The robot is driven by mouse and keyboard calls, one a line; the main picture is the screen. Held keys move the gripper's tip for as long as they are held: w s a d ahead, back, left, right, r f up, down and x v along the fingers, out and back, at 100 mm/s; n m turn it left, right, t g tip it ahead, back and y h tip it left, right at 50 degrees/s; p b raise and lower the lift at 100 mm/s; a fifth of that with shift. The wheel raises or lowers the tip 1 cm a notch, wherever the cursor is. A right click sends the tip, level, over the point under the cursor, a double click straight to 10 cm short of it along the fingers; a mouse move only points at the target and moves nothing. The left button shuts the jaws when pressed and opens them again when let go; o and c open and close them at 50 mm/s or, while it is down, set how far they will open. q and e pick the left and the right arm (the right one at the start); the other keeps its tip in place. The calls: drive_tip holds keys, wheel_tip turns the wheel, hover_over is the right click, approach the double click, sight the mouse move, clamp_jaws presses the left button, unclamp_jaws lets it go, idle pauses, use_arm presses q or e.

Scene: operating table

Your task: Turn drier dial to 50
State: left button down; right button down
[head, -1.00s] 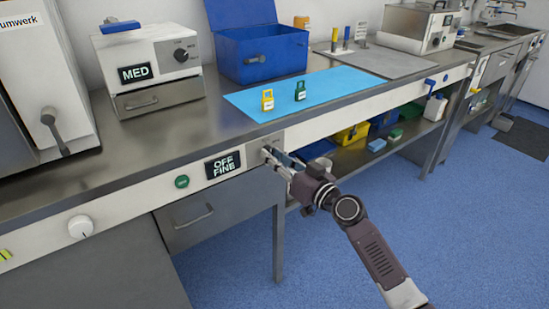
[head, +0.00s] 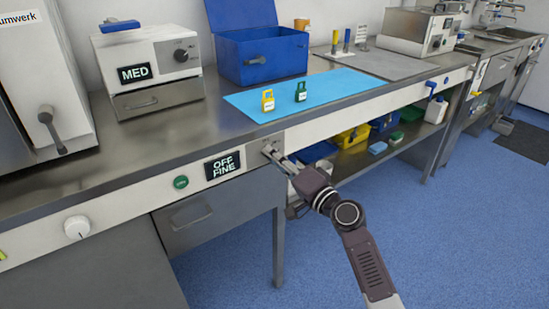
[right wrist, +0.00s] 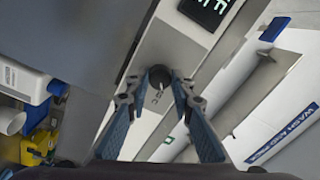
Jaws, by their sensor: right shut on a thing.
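A small dark round dial (right wrist: 158,77) sits on the white front panel of the bench, with small printed marks beside it. My right gripper (right wrist: 160,94) has its two fingers around the dial's sides in the right wrist view. In the head view my right gripper (head: 270,152) reaches the panel and largely hides this dial. Left of it, a black display (head: 223,166) reads OFF and FINE. The dial's exact setting cannot be read. My left gripper is not in view.
A green button (head: 181,182) and a white knob (head: 77,228) are further left on the panel. Two small tagged locks, yellow (head: 268,100) and green (head: 301,92), stand on the blue mat (head: 345,88). A drawer (head: 206,216) and an open shelf are below.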

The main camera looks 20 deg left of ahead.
drive_tip(key=shift+m, duration=0.7)
drive_tip(key=c, duration=1.7)
unclamp_jaws()
drive_tip(key=shift+v, duration=6)
drive_tip(key=shift+f, duration=0.2)
